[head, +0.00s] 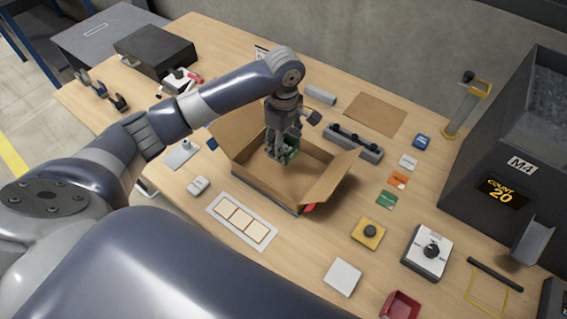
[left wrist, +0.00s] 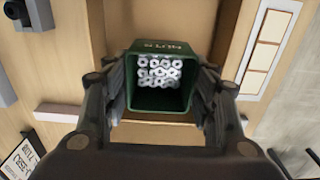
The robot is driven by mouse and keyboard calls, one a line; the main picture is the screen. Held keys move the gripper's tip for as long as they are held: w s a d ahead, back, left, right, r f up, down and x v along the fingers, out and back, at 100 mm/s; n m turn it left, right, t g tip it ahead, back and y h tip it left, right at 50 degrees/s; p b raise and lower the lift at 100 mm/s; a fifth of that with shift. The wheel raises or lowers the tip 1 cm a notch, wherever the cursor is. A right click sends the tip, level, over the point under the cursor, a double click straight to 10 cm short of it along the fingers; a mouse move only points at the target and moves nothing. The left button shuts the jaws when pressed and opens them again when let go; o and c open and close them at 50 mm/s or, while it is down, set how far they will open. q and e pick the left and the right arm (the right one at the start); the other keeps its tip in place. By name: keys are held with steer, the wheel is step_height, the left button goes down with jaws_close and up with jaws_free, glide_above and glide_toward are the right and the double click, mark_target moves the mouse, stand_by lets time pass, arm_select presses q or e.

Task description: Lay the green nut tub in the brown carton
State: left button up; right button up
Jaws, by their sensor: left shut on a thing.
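The green nut tub (left wrist: 152,108) shows between my left gripper's fingers in the left wrist view, with several pale nuts inside. Lettering is on its wall. In the head view the tub (head: 291,150) is mostly hidden behind the fingers. My left gripper (head: 280,152) is shut on the tub, pointing down over the open brown carton (head: 305,166). The tub is over or inside the carton; I cannot tell whether it touches the carton's floor. The carton's flaps stand open. My right gripper is not in view.
A grey block with black knobs (head: 353,143) stands just behind the carton. A white card with cream squares (head: 242,220) lies in front. A yellow button box (head: 368,232) and a dial box (head: 427,251) are to the right, beside a dark counting machine (head: 515,150).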

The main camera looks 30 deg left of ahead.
arm_select(q)
step_height(320, 180, down, 4)
steer(key=shift+a+f, duration=0.1)
steer(key=shift+a, duration=0.05)
steer(key=shift+f+p, duration=0.45)
steer(key=shift+f, duration=1.45)
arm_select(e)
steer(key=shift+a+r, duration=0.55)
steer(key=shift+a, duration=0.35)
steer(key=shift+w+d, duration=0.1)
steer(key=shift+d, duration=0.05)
arm_select(q)
steer(key=o, duration=1.1)
steer(key=shift+f, duration=0.15)
steer(key=shift+c, duration=0.2)
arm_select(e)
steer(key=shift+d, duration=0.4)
